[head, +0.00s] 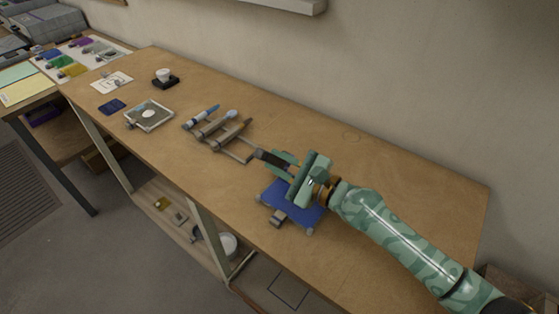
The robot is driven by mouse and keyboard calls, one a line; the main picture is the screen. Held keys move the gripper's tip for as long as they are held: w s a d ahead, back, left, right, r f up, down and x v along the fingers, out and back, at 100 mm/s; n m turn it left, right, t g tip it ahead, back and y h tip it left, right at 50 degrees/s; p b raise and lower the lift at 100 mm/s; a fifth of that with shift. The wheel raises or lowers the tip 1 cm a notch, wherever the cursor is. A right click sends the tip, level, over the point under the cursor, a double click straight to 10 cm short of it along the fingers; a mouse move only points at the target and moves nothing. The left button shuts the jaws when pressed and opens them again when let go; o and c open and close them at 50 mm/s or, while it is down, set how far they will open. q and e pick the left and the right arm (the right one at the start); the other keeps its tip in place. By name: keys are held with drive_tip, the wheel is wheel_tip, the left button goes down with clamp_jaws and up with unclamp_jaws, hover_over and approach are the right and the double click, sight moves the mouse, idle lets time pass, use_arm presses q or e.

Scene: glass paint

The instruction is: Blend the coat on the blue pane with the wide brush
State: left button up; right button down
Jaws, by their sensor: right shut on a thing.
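The blue pane (283,204) lies nearly flat on the table below my right gripper, with small grey clamps or feet at its edges. My right gripper (281,163) is over the pane's far edge, and its arm comes in from the lower right. It is shut on a dark, flat-looking tool, which seems to be the wide brush (267,158). The brush points left, away from the arm. Its bristles are hard to make out, and I cannot tell whether it touches the pane. The gripper hides part of the pane. My left gripper is not in view.
A rack (217,134) with several brushes stands just left of the gripper. Farther left are a square tray (149,116) with a white round thing, a small dark blue square (112,106) and a white pot (165,74) on a black base. The table's right part is clear.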

drive_tip(key=shift+f, duration=0.2)
idle(0.5)
drive_tip(key=shift+v, duration=1.2)
wheel_tip(320, 180, up, 5)
drive_tip(key=p, duration=0.4)
